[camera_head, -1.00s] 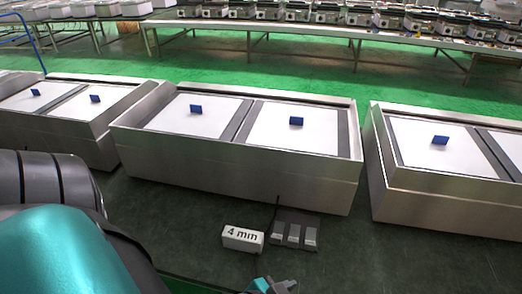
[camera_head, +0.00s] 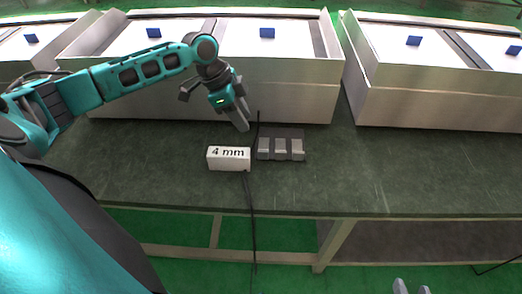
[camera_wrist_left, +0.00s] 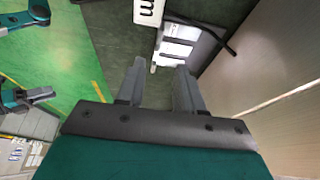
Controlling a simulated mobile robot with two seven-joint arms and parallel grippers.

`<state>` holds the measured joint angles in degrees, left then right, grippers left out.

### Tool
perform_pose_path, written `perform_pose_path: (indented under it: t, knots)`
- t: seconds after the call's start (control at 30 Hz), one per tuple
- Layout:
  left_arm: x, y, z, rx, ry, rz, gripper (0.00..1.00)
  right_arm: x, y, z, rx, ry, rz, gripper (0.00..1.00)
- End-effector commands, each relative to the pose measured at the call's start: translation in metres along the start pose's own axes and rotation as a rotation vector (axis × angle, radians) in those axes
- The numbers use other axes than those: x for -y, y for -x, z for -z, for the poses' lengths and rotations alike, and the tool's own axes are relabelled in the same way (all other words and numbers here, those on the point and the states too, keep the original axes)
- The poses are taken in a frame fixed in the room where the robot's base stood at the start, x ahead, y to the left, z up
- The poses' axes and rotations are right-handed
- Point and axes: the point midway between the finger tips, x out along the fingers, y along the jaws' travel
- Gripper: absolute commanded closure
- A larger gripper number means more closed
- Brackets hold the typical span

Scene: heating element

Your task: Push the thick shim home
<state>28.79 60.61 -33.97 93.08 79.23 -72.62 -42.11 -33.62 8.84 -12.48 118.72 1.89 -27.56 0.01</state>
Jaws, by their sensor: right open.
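Three grey shim-like pieces (camera_head: 281,150) lie side by side on a dark holder (camera_head: 290,132) on the bench; I cannot tell which is the thick shim. The pieces also show in the left wrist view (camera_wrist_left: 176,47), beyond the fingertips. My left gripper (camera_head: 240,118) points down just left of and behind the holder, apart from it. In the left wrist view its fingers (camera_wrist_left: 160,66) are spread with nothing gripped between them. My right gripper (camera_head: 411,287) shows only as two separated fingertips at the bottom edge, open and empty, well away from the holder.
A white block marked "4 mm" (camera_head: 228,158) stands left of the holder. A dark cable (camera_head: 251,215) hangs over the bench's front edge. Metal trays with white panels and blue tabs (camera_head: 267,33) line the back. The dark bench (camera_head: 400,170) is clear at right.

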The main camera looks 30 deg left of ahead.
Motion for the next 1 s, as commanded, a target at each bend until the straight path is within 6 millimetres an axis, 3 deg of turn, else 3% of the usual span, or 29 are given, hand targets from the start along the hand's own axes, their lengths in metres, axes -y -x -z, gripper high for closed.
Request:
perform_pose_path:
  t: [0.17, 0.6, 0.8, 1.0]
  knots:
    - [0.000, -0.020, -0.001, 0.000, 0.000, -0.007, 0.64, -0.001, -0.003, -0.006, 0.001, 0.003, 0.000, 0.57]
    - [-0.001, -0.106, 0.000, -0.001, 0.000, -0.004, 0.64, -0.001, -0.015, -0.027, 0.006, -0.002, -0.001, 0.57]
    - [0.000, -0.123, 0.000, 0.000, 0.000, -0.001, 0.64, -0.001, -0.017, -0.030, 0.005, -0.007, -0.002, 0.57]
    - [0.000, -0.126, 0.000, 0.000, 0.000, -0.001, 0.64, -0.001, -0.017, -0.030, 0.004, -0.009, -0.002, 0.57]
